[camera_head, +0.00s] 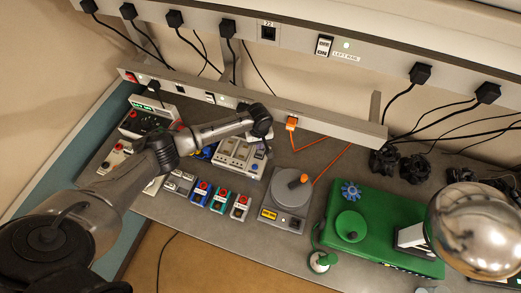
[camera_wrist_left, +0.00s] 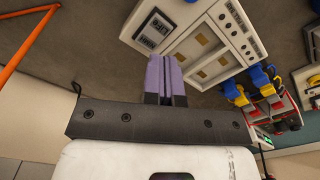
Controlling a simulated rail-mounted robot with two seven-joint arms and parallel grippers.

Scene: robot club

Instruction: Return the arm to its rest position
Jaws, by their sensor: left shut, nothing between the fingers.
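My left arm comes in from the left in the head view and reaches over the bench. Its gripper (camera_head: 264,140) is above the back of the bench, by the right end of a cream panel box. In the left wrist view the purple fingers (camera_wrist_left: 166,76) are together with nothing between them. The cream panel box (camera_wrist_left: 205,40) lies beyond and to the right of the fingertips. I cannot tell the exact height of the fingers above the bench. My right gripper does not show.
A power rail (camera_head: 340,126) runs along the back with an orange cable plug (camera_head: 291,122). A grey round turntable (camera_head: 293,190), small coloured button boxes (camera_head: 220,200) and a green board (camera_head: 375,215) stand on the bench. A shiny sphere (camera_head: 475,230) is at right.

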